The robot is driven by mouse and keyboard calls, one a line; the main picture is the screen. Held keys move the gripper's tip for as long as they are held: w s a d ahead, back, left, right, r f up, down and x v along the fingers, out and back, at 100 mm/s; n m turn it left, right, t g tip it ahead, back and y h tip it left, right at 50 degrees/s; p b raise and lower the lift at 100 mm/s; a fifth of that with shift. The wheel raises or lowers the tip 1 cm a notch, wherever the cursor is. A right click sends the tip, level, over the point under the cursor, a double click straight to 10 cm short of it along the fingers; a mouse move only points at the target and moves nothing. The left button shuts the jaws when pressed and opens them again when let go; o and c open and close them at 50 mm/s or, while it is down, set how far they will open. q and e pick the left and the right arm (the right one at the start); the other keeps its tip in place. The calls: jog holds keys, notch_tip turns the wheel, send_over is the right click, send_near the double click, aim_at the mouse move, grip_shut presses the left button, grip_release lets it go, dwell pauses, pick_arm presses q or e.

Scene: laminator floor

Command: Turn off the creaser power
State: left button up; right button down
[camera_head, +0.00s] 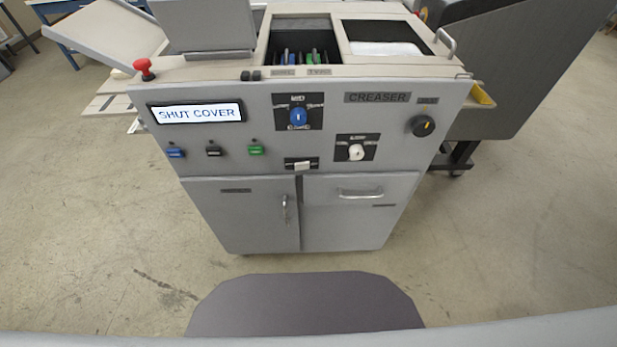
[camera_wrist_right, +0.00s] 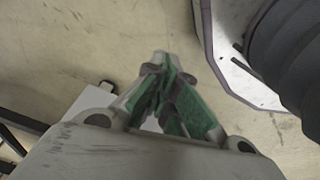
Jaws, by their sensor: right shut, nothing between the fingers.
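The creaser (camera_head: 330,94) is a grey machine in the middle of the head view, its front panel facing me. Its display (camera_head: 197,113) reads "SHUT COVER". A black round knob with a yellow mark (camera_head: 423,126) is at the panel's right. A blue knob (camera_head: 298,117) and a white knob (camera_head: 356,152) sit nearer the middle. A white switch (camera_head: 302,165) is below them. I cannot read which control is the power. My right gripper (camera_wrist_right: 160,62) is shut and empty above the floor in the right wrist view. My left gripper is not in view.
A red mushroom button (camera_head: 145,69) stands on the creaser's top left. Blue, black and green buttons (camera_head: 255,150) line the panel's left. The top opening (camera_head: 300,50) shows coloured parts inside. A dark machine (camera_head: 530,70) stands close on the right. The floor in front is clear.

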jog(key=w+a+r+n+t, duration=0.1)
jog(key=w+r+n+t, duration=0.15)
jog(key=w+r, duration=0.9)
jog(key=w+a+r+n+t, duration=0.1)
jog(key=w+r+t, duration=0.3)
jog(key=r, duration=1.4)
jog(key=w+a+r+n+t, duration=0.1)
jog(key=w+r+t, duration=0.2)
jog(key=w+r, duration=0.85)
jog(key=w+a+r+n+t+y, duration=0.1)
jog(key=a+r+n+t+y, duration=0.5)
jog(key=r+n, duration=0.35)
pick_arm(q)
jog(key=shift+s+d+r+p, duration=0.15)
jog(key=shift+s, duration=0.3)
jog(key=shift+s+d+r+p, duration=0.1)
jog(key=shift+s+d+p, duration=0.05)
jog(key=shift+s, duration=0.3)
pick_arm(e)
jog(key=s+a+f+n+g+y, duration=0.3)
jog(key=s+a+n+g+y, duration=0.2)
jog(key=n, duration=0.7)
jog(key=shift+s+a+f+g+y, duration=0.35)
jog(key=shift+a+g+y, duration=0.6)
jog(key=shift+a+y, duration=0.8)
